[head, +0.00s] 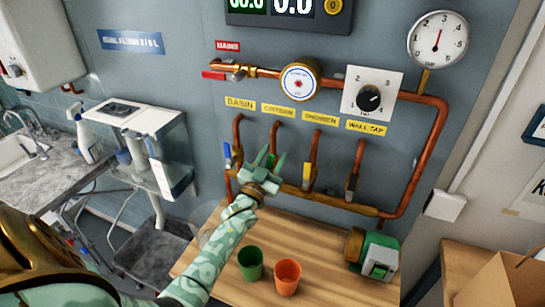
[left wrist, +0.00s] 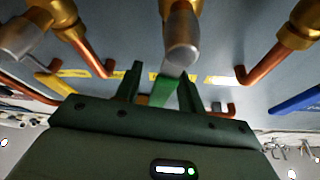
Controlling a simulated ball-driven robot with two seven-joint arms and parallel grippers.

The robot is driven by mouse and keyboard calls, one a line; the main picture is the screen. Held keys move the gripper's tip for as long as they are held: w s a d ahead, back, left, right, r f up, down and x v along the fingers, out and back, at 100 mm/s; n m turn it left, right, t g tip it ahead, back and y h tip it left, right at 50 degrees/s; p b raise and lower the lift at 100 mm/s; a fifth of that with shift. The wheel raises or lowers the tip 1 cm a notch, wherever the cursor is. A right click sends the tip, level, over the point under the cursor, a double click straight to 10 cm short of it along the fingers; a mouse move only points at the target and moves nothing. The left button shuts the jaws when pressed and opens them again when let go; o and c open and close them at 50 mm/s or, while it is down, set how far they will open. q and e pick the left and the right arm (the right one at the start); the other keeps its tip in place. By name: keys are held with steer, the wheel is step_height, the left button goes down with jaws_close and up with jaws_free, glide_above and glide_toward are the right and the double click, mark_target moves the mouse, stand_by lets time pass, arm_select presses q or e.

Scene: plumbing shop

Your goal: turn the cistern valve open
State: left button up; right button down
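The cistern valve hangs under the yellow CISTERN label (head: 278,109), on the second copper pipe from the left. Its green handle (head: 271,160) is largely hidden by my left gripper (head: 268,160) in the head view. In the left wrist view the green handle (left wrist: 164,90) hangs below a grey valve body (left wrist: 181,40). It lies between the two dark fingers of my left gripper (left wrist: 160,88), nearer the right finger, with a gap to the left finger. The fingers look open around it. My right gripper is in neither view.
The blue basin handle (head: 228,155) and yellow shower handle (head: 307,177) flank the cistern valve. The wall tap valve (head: 351,186) is farther right. Below, a wooden bench (head: 225,291) carries a green cup (head: 250,264), an orange cup (head: 287,277) and a green-and-white device (head: 379,257).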

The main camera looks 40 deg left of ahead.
arm_select(q)
steer(key=shift+s, duration=0.1)
steer(key=v, duration=1.6)
steer(key=shift+b, duration=0.45)
